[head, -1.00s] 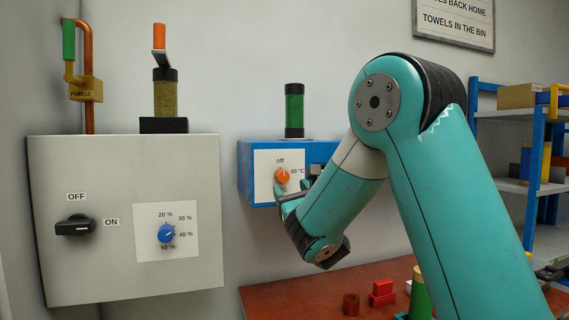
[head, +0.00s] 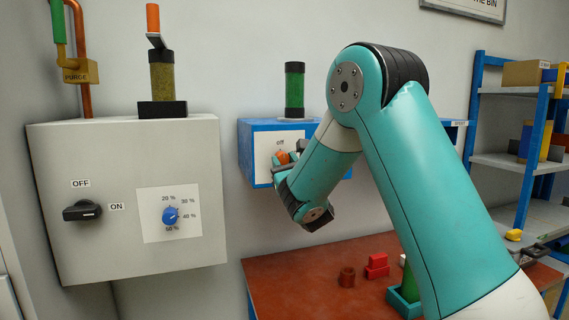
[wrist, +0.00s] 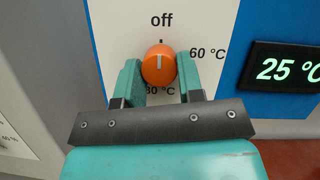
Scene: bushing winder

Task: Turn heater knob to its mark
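The orange heater knob (wrist: 159,64) is on a white dial plate with "off" above, "60 °C" at right and another label below that is partly hidden. Its white line is upright, in line with the black tick under "off". My gripper (wrist: 159,76) has one teal finger on each side of the knob, with no clear gap showing, so it looks shut on it. In the head view my gripper (head: 286,164) is at the dial on the blue heater box (head: 258,164), and the knob (head: 283,157) is partly covered.
A display (wrist: 288,68) beside the dial reads 25 °C. A grey box (head: 110,250) with a black OFF/ON switch (head: 82,211) and a blue percent knob (head: 170,214) stands left. Below is a red-brown table (head: 290,275) with small red parts. Shelves (head: 520,215) stand right.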

